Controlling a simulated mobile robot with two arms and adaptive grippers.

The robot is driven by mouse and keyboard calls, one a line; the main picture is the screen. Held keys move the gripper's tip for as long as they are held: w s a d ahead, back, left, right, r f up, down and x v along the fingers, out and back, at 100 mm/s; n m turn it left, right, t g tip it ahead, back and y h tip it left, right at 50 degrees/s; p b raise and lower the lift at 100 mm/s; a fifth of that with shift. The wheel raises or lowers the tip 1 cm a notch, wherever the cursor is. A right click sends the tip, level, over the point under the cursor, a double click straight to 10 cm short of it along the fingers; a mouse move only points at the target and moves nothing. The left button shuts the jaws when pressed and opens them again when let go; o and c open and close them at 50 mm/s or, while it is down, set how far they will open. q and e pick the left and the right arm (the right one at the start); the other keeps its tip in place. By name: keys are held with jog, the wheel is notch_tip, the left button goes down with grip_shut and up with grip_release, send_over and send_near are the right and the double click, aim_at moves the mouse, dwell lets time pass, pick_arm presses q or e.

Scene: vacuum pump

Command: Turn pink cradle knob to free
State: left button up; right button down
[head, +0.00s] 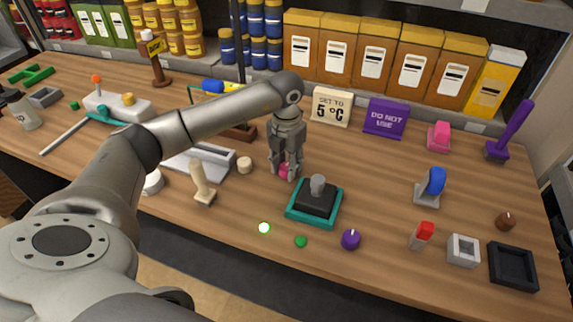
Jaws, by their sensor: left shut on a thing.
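My left gripper (286,177) points down at the middle of the bench, behind the teal-based black block. Its fingers are shut on a small pink knob (284,171), which is mostly hidden between them. I cannot tell which way the knob is turned, nor see markings around it. A second pink thing (438,136), block-shaped, stands apart at the back right, by the purple sign. My right gripper is not in view.
Close in front of the gripper is the black block (313,200) with a grey knob on a teal base. A beige handle (201,184) and a wooden cylinder (244,164) stand to the left. Signs (331,107) stand behind.

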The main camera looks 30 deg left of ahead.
aim_at(286, 166)
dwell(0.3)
pick_arm(q)
jog(key=shift+w, duration=0.1)
jog(key=o, duration=1)
jog(key=shift+r, duration=0.15)
notch_tip(286, 166, up, 12)
dwell(0.3)
